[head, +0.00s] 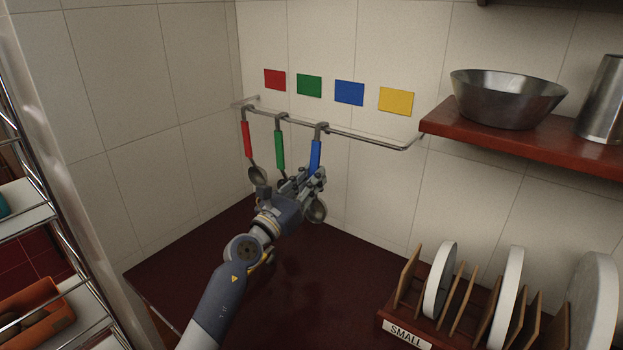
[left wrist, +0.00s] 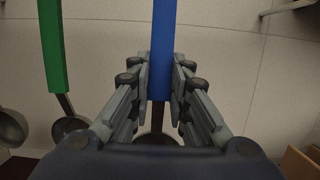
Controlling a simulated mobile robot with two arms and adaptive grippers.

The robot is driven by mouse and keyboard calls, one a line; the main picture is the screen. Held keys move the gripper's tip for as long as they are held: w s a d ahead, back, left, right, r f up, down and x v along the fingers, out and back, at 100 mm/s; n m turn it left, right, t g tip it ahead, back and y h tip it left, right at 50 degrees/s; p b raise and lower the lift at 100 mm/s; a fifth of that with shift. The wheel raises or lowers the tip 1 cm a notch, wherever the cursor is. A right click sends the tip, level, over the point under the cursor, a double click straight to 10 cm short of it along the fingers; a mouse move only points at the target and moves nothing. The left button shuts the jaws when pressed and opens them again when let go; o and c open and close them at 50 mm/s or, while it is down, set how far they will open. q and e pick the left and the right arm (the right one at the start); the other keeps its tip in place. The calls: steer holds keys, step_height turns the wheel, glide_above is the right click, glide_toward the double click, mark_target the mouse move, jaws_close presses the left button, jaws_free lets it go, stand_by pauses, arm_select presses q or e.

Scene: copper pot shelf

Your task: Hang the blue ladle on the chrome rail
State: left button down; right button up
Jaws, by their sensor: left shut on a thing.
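The blue ladle (head: 316,154) hangs upright at the chrome rail (head: 362,137), its hooked top at the bar, below the blue card. I cannot tell whether the hook bears on the rail. My left gripper (head: 312,180) is shut on the lower part of the blue handle, which also shows between the fingers in the left wrist view (left wrist: 163,45). The ladle's bowl (head: 316,211) shows below the gripper. A red ladle (head: 247,140) and a green ladle (head: 279,150) hang on the rail to the left. My right gripper is not in view.
Red, green, blue (head: 349,93) and yellow (head: 396,101) cards are on the wall above the rail. A shelf (head: 560,147) with a metal bowl (head: 507,98) stands out at right. A rack marked SMALL (head: 407,334) holds upright plates and boards on the dark red counter (head: 340,290).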

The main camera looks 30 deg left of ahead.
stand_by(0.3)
arm_select(q)
steer(key=c, duration=1.4)
jaws_free()
steer(key=v, duration=1.2)
steer(key=shift+r, duration=0.1)
